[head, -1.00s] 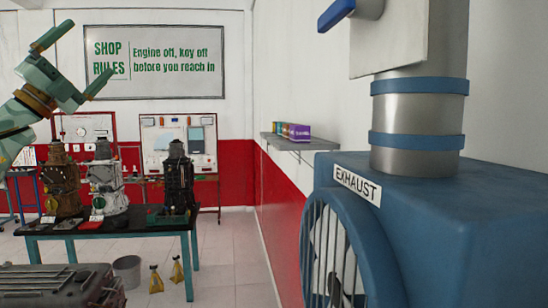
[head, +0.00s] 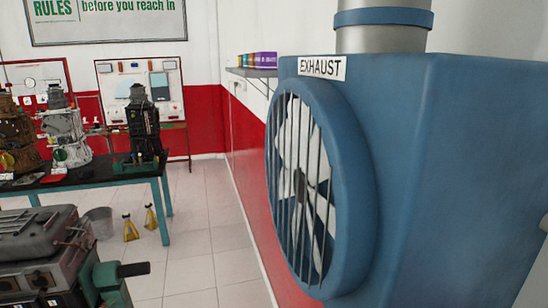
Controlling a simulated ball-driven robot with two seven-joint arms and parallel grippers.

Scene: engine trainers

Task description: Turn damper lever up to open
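The damper lever is out of the head view, above its top edge. The lower part of the round metal duct (head: 380,40) shows, with a blue band (head: 383,17) around it. The duct rises from the blue exhaust housing (head: 440,150), which carries a white EXHAUST label (head: 321,67) and a barred fan (head: 300,185) on its front. I see neither of my grippers in the head view, so their state is hidden.
A shelf (head: 255,72) with coloured boxes is on the wall behind the housing. A bench (head: 110,180) with engines stands at left, and a grey engine (head: 35,250) with a green part (head: 107,285) is nearer.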

